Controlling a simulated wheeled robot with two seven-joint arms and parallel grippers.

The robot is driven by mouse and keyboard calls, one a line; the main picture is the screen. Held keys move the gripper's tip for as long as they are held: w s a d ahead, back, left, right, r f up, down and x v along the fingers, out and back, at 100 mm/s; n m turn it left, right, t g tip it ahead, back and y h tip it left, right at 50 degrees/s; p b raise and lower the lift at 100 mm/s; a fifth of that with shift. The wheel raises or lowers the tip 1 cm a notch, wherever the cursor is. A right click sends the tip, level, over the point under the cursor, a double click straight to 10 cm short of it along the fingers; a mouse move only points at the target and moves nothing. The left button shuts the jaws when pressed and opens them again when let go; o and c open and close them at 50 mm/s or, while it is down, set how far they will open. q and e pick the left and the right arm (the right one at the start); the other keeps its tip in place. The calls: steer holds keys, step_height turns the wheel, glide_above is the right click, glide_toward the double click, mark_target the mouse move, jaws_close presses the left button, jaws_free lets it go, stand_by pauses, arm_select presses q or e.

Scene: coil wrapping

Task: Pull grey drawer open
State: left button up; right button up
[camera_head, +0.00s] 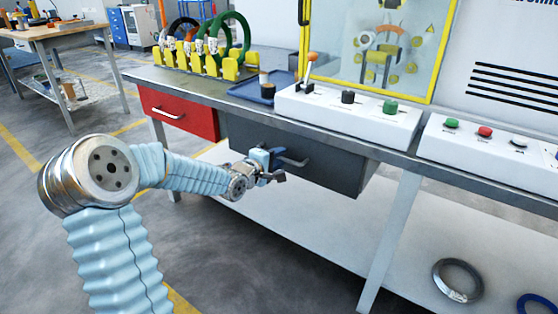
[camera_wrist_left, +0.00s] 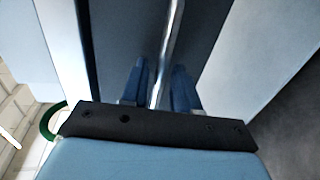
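The grey drawer (camera_head: 330,166) hangs under the bench top, with its dark front facing me. Its silver bar handle (camera_head: 294,161) shows beside my left gripper (camera_head: 270,168), which is at the left end of the handle. In the left wrist view the handle (camera_wrist_left: 171,45) runs between the two blue fingertips of my left gripper (camera_wrist_left: 160,85). The fingers stand close on both sides of the bar; whether they press on it is unclear. I cannot tell whether the drawer sits slightly out. My right gripper is not in view.
A red drawer (camera_head: 182,113) is left of the grey one. The bench (camera_head: 225,98) carries a yellow coil rack (camera_head: 205,62), a blue tray (camera_head: 252,92) and button boxes (camera_head: 345,108). A bench leg (camera_head: 390,240) stands right of the drawer; rings lie on the lower shelf.

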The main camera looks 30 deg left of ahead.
arm_select(q)
steer(key=shift+w+f, duration=0.1)
steer(key=shift+w, duration=0.3)
steer(key=shift+c, duration=0.4)
jaws_close()
steer(key=shift+s, duration=0.1)
